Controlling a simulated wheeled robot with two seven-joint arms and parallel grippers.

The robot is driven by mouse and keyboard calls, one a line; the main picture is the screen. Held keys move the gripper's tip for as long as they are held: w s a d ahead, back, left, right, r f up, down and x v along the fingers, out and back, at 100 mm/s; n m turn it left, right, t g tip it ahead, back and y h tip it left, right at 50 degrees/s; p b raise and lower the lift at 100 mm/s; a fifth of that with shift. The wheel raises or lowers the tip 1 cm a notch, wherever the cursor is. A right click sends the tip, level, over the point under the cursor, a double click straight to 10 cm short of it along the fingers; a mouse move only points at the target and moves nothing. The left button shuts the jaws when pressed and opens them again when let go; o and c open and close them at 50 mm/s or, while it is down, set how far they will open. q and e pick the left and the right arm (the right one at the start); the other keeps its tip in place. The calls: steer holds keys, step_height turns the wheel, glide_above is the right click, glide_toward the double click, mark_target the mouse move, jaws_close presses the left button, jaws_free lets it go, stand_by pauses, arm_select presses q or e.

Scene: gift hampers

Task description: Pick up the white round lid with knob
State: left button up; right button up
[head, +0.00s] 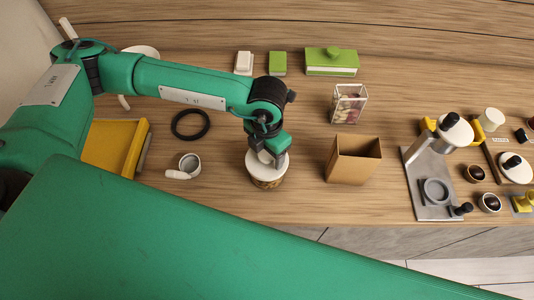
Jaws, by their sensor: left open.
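The white round lid (256,176) sits on a round brown container (267,184) near the front middle of the wooden table. My left gripper (272,158) is directly above the lid, pointing down with its fingers at the lid's middle. It is open. The gripper covers the lid's knob and part of its top, so I cannot tell whether the fingers touch the knob. My right gripper is not in view.
An open brown box (353,160) stands right of the lid, with a clear container (348,103) behind it. A white mug (188,165) and a black ring (190,124) lie left. A yellow tray (108,145) is further left, a grey stand (425,185) at right.

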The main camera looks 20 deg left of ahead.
arm_select(q)
steer(key=shift+f, duration=0.25)
steer(key=c, duration=1.1)
steer(key=shift+o, duration=0.2)
